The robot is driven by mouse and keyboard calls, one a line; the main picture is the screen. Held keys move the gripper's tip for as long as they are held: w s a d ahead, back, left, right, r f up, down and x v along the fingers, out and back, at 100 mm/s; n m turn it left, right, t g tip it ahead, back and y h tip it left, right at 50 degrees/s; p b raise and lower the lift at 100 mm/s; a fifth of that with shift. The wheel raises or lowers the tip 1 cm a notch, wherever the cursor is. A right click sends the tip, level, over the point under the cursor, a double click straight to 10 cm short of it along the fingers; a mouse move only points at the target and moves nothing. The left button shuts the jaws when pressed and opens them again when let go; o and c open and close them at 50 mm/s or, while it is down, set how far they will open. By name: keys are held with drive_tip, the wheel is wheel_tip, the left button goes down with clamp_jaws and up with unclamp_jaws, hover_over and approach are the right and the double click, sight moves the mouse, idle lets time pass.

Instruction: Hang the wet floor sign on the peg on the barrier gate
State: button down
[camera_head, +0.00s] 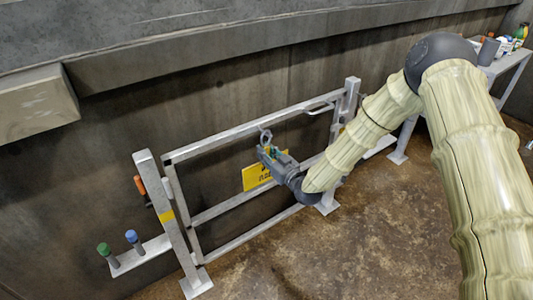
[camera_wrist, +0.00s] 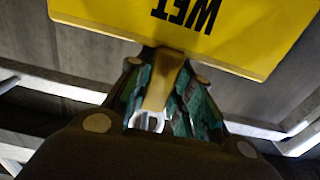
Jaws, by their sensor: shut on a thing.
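The yellow wet floor sign (camera_head: 256,176) shows behind and below my gripper (camera_head: 266,148) in the head view, in front of the barrier gate (camera_head: 240,119). In the wrist view the sign (camera_wrist: 200,25) fills the top, with "WET" upside down. My gripper (camera_wrist: 160,85) is shut on the sign's narrow yellow tab. A light grey ring or hook shows at the gripper's tip, close to the top rail; I cannot tell whether it is the peg or part of the sign. Whether the sign touches the gate is unclear.
A left post (camera_head: 168,220) with an orange-handled item beside it and a right post (camera_head: 350,100) hold the gate. A small shelf (camera_head: 140,255) carries green and blue items. A table with bottles (camera_head: 508,65) stands at far right. Concrete wall lies behind; front floor is clear.

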drive_tip(key=c, duration=1.2)
unclamp_jaws()
drive_tip(key=v, duration=1.2)
drive_tip(key=s+d+f+m+g+h, duration=0.2)
drive_tip(key=s+f+g, duration=0.1)
drive_tip(key=s+f, duration=0.5)
drive_tip(key=s+d+f+m+g+h, duration=0.1)
drive_tip(key=s+d+f+g+h, duration=0.15)
drive_tip(key=s+f, duration=0.45)
drive_tip(key=s+d+f+m+g+h, duration=0.2)
drive_tip(key=s+d+f+g+h, duration=0.3)
drive_tip(key=s+f, duration=0.75)
drive_tip(key=s+d+m+g, duration=0.1)
drive_tip(key=s+d, duration=0.2)
drive_tip(key=s, duration=0.3)
drive_tip(key=s+d+r+m+g+h, duration=0.1)
drive_tip(key=s+d+g, duration=0.1)
drive_tip(key=s, duration=0.3)
drive_tip(key=s+d+m+g, duration=0.1)
drive_tip(key=s+d, duration=0.2)
drive_tip(key=s, duration=0.3)
wheel_tip(320, 180, up, 12)
drive_tip(key=p, duration=1.3)
drive_tip(key=shift+w+a+r, duration=0.1)
drive_tip(key=shift+w+a, duration=0.05)
